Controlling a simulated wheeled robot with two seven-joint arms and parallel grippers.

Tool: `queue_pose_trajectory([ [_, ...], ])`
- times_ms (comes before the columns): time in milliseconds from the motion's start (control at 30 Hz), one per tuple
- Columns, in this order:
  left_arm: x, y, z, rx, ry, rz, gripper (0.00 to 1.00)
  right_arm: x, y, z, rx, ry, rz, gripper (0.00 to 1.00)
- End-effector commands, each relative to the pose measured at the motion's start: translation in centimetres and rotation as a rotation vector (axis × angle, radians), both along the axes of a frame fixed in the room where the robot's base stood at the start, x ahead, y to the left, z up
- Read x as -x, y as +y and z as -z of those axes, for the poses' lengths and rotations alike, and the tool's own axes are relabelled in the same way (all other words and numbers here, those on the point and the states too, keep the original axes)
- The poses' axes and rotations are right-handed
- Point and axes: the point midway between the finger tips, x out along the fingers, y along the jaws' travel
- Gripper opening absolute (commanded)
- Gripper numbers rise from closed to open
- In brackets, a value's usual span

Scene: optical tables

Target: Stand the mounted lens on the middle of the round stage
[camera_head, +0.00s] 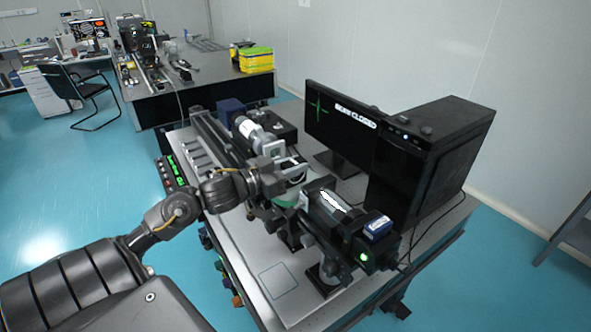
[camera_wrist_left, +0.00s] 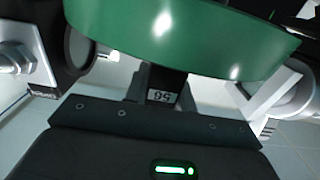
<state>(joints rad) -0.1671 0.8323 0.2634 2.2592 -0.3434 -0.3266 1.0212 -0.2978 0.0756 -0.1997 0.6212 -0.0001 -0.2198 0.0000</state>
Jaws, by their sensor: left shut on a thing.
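My left gripper (camera_head: 292,170) reaches in from the left over the crowded bench, with its pale fingers above a green round part that I take for the round stage (camera_head: 287,199). In the left wrist view a broad, glossy green curved rim (camera_wrist_left: 185,32) fills the top, close to the camera. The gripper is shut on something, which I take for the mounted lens. The lens itself cannot be clearly made out, and I cannot tell whether it touches the stage. My right gripper is not in view.
A black cylindrical instrument (camera_head: 330,208) stands just right of the gripper. A monitor (camera_head: 338,120) and a black computer case (camera_head: 425,160) stand behind. A long rail assembly runs to the upper left. The table's near corner (camera_head: 310,305) has some bare room.

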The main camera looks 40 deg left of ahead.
Motion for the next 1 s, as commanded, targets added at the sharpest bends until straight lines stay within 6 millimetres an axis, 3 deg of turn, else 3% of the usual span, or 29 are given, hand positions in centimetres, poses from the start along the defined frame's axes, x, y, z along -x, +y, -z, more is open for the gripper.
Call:
queue_pose_trajectory([
  [133, -0.1, 0.0, 0.2, 0.001, -0.001, 0.0, 0.0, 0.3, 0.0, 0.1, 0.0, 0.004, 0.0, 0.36],
  [167, -0.1, 0.0, 0.2, 0.0, 0.0, 0.001, 0.29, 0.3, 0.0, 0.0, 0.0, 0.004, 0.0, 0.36],
  [300, -0.1, -0.1, 0.2, 0.0, 0.0, 0.001, 0.47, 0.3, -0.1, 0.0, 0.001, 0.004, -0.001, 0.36],
  [667, 0.1, -0.1, 0.0, -0.001, 0.0, 0.002, 0.47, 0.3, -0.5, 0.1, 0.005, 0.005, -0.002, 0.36],
  [1000, 4.8, 1.4, 0.4, -0.001, 0.004, 0.0, 0.47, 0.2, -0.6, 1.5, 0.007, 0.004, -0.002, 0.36],
])
